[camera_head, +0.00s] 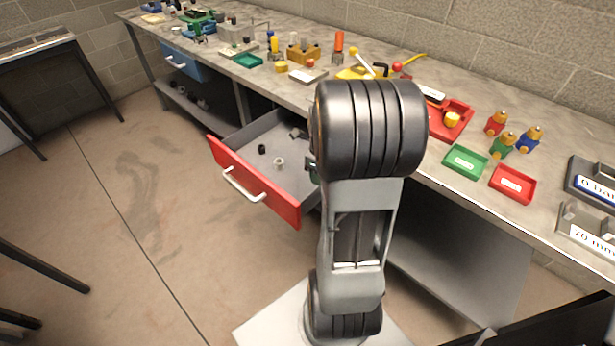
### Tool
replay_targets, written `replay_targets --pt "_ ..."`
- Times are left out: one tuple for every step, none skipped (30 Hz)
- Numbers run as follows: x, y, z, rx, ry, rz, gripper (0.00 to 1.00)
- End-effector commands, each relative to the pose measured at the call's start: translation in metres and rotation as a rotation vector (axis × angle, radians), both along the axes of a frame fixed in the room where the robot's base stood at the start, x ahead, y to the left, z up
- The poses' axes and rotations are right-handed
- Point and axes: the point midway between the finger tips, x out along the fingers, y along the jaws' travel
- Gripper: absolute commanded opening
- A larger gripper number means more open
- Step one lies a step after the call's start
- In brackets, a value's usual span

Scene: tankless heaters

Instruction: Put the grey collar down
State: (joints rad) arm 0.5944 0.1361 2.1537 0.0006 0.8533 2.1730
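A small light grey ring-shaped collar (279,163) is inside the open red-fronted drawer (285,211), on its grey floor. A black ring-shaped piece (262,149) lies to its left and farther back. Another small dark grey piece (295,133) is near the drawer's back. My arm's large dark joint and grey link stand in front of the drawer's right side and hide most of my gripper. A small dark part (313,171) at the arm's left edge, over the drawer, may be my gripper. I cannot see its fingertips or whether it holds anything.
The long grey workbench (545,190) runs behind. It carries a green tray (466,161), a red tray (513,184), brass-topped coloured fittings (502,145) and several tools. A blue drawer (187,63) is at the far left. The floor left of the red drawer is clear.

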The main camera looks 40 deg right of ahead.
Motion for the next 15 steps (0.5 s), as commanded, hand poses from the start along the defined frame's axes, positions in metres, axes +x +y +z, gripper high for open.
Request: replay_targets --pt "0.014 -0.001 -0.007 0.001 0.003 0.005 0.13" --pt "0.021 -0.001 -0.010 0.001 0.003 0.005 0.13" --pt "0.025 -0.002 -0.020 0.003 0.004 0.003 0.13" --pt "0.030 -0.002 -0.026 0.002 0.004 0.002 0.13" --pt "0.034 -0.003 -0.031 0.002 0.003 0.003 0.13" --pt "0.039 -0.003 -0.037 0.002 0.004 0.003 0.13" --pt "0.042 -0.004 -0.040 0.001 0.003 0.003 0.13" --pt "0.046 -0.004 -0.044 0.001 0.001 0.002 0.13" --pt "0.049 -0.005 -0.048 0.001 0.001 0.002 0.13" --pt "0.051 -0.005 -0.051 0.001 0.001 0.001 0.13" --pt "0.053 -0.005 -0.053 0.001 0.001 0.001 0.13" --pt "0.056 -0.006 -0.055 0.000 0.000 0.001 0.13" --pt "0.057 -0.006 -0.057 0.000 0.000 0.001 0.13" --pt "0.058 -0.006 -0.058 0.000 0.000 0.001 0.13" --pt "0.059 -0.006 -0.059 -0.001 -0.001 0.001 0.13"
